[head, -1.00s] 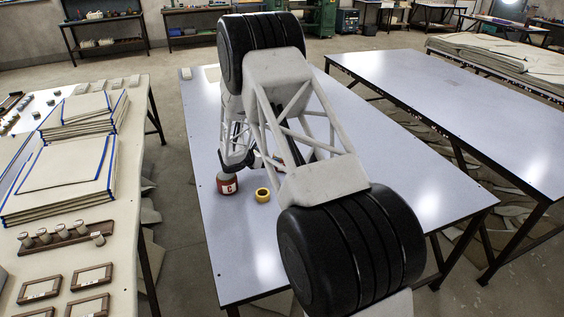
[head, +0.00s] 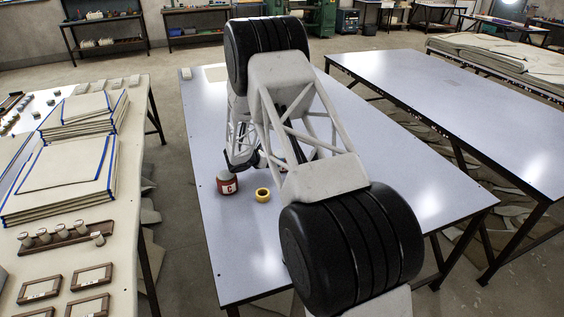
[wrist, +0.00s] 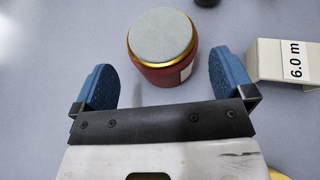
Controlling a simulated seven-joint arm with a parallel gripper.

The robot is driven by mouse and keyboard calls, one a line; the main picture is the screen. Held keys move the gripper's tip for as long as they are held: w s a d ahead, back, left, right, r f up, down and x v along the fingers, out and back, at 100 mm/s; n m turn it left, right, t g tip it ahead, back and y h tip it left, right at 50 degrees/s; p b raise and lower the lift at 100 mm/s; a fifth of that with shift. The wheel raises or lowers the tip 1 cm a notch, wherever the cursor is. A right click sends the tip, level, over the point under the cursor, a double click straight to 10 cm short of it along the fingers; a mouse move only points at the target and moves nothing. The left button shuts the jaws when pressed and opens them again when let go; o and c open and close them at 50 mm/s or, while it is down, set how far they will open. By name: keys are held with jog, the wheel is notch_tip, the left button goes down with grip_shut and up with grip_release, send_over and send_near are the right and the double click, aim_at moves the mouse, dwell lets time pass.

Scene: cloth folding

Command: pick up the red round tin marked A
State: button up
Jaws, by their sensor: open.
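In the wrist view the tin (wrist: 163,74) shows a gold rim and sits just ahead of my gripper (wrist: 163,84). My gripper is open and empty, with one blue finger on each side of the tin's line. In the head view my gripper (head: 245,160) is beside the tin's upper right, partly hidden by my arm.
A yellow ring (head: 262,195) lies right of the tin. A beige block marked 6.0 m (wrist: 270,60) stands right of the right finger in the wrist view. A dark object (wrist: 207,2) is cut off at the top. The table's near left part is clear.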

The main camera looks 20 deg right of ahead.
jog(key=shift+d, duration=0.1)
jog(key=shift+x, duration=2.55)
jog(key=shift+f, duration=0.1)
jog(key=shift+c, duration=0.3)
jog(key=c, duration=1)
